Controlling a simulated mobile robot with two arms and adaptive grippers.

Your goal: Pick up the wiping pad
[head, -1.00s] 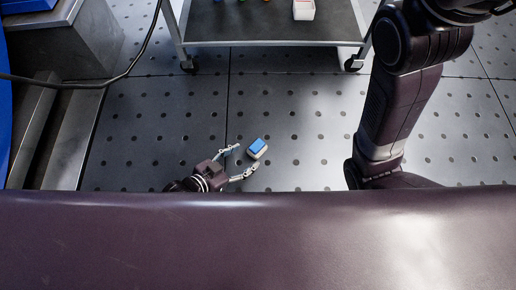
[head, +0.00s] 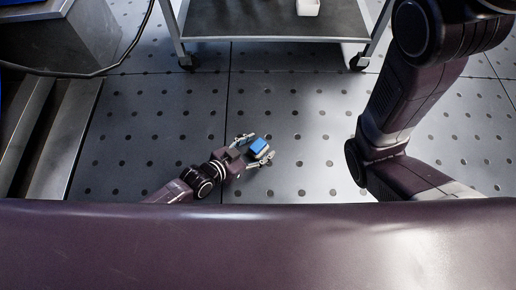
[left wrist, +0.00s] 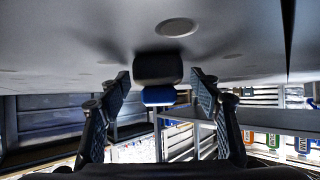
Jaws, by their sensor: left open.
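The wiping pad (head: 258,147) is a small block with a blue top and a pale side, lying on the perforated floor. My left gripper (head: 257,148) is open, with one finger on either side of the pad in the head view. In the left wrist view, the pad (left wrist: 158,68) shows as a dark block with a blue part, between the two open fingers (left wrist: 160,80) and beyond their tips. I cannot tell if a finger touches it. My right arm shows at the right of the head view, but its gripper is out of sight.
A wheeled trolley (head: 270,22) stands at the top of the head view, with a white container (head: 307,7) on its shelf. A metal cabinet (head: 65,40) and a dark cable (head: 120,64) are at upper left. The floor around the pad is clear.

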